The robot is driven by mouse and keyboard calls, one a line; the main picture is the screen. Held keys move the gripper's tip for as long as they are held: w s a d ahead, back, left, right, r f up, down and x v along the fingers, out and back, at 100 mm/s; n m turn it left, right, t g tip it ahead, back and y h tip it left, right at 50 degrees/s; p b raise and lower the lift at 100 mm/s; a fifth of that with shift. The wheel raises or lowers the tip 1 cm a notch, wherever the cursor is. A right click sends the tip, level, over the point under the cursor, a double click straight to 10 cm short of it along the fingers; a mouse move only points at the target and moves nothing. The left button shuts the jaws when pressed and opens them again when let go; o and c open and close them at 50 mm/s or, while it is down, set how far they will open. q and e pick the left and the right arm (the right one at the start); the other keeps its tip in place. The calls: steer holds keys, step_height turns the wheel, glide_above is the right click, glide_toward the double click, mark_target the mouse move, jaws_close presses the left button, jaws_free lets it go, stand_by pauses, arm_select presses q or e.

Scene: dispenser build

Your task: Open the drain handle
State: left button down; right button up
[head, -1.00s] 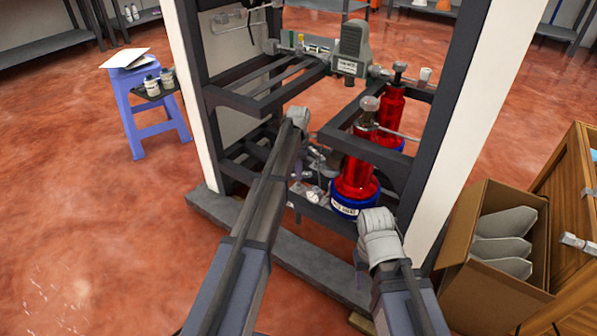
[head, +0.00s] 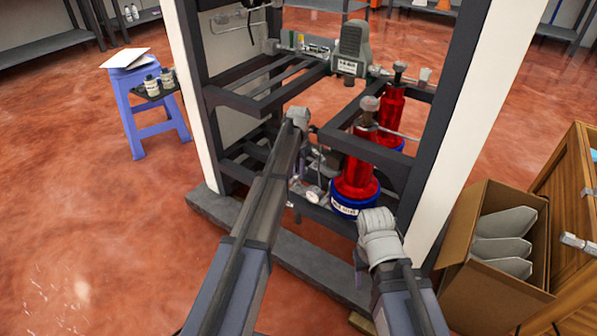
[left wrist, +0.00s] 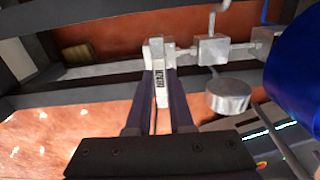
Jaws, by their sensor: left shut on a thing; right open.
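The drain handle (left wrist: 162,88) is a pale upright lever with a dark-lettered label in the left wrist view. It joins a grey metal valve fitting at its top. My left gripper (left wrist: 165,92) has its two dark purple fingers on either side of the lever and is shut on it. In the head view, my left gripper (head: 297,172) is low inside the frame, mostly hidden by my arm, and the handle cannot be made out. My right gripper (head: 361,262) is low in front of the frame, mostly hidden under its wrist. It is open and apart from the handle.
A metal pipe block (left wrist: 212,50) and a round grey gauge (left wrist: 228,96) are right of the handle. A blue-based red cylinder (head: 357,178) stands close by. Dark frame bars (head: 262,103) surround the reach. A cardboard box (head: 462,245) stands at right.

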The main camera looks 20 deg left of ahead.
arm_select(q)
steer(key=shift+n, duration=0.3)
steer(key=c, duration=0.8)
jaws_free()
steer(key=shift+r, duration=0.1)
step_height(320, 180, up, 8)
steer(key=p, duration=0.8)
steer(key=shift+f, duration=0.2)
